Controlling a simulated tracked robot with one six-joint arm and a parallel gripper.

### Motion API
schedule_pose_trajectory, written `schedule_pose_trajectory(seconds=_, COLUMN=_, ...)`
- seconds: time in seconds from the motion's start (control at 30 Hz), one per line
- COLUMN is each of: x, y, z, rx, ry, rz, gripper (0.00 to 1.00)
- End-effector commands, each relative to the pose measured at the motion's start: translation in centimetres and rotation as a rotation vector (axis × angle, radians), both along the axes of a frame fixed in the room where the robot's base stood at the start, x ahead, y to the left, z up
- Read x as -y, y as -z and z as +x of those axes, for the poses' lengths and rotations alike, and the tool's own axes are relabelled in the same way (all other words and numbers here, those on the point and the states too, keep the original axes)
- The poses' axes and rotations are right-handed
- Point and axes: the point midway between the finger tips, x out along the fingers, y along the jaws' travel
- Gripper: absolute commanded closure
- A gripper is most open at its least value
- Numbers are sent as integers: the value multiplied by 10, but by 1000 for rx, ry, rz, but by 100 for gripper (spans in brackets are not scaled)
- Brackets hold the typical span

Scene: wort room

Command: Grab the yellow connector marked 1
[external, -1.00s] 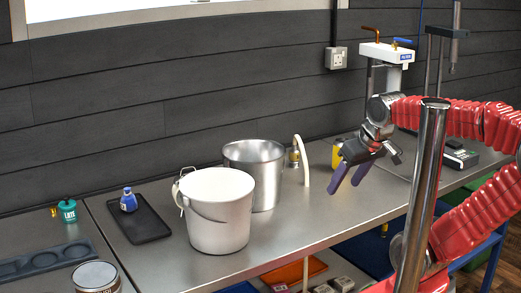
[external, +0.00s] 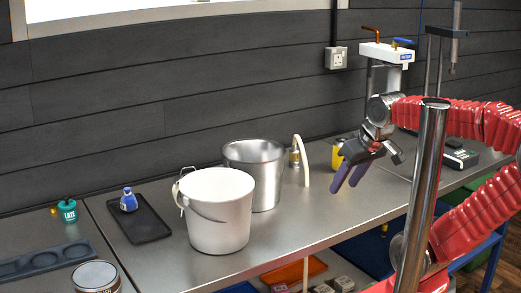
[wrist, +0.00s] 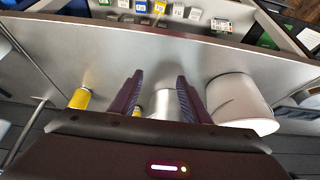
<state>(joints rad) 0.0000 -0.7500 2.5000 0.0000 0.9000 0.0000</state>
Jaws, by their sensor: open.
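My gripper (external: 350,178) has two purple fingers, apart and empty, above the right part of the steel bench. In the wrist view the open fingers (wrist: 159,90) frame the metal pot.
A white bucket (external: 219,210) and a metal pot (external: 258,165) stand on the bench (external: 290,225). A yellow container (external: 338,155) stands behind my gripper; it also shows in the wrist view (wrist: 80,98). A pale curved tube (external: 303,160) rises near the pot. The bench front is clear.

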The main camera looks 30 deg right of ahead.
Motion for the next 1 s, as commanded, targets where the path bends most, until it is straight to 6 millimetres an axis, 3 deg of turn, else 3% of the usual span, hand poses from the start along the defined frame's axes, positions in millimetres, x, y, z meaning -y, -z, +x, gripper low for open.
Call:
schedule_pose_trajectory(seconds=0.37, x=0, y=-5, z=0, rx=2, ry=0, rz=0, gripper=60)
schedule_pose_trajectory(seconds=0.73, x=0, y=-54, z=0, rx=2, ry=0, rz=0, gripper=60)
schedule_pose_trajectory(seconds=1.0, x=-8, y=-55, z=39, rx=69, ry=-22, rz=33, gripper=60)
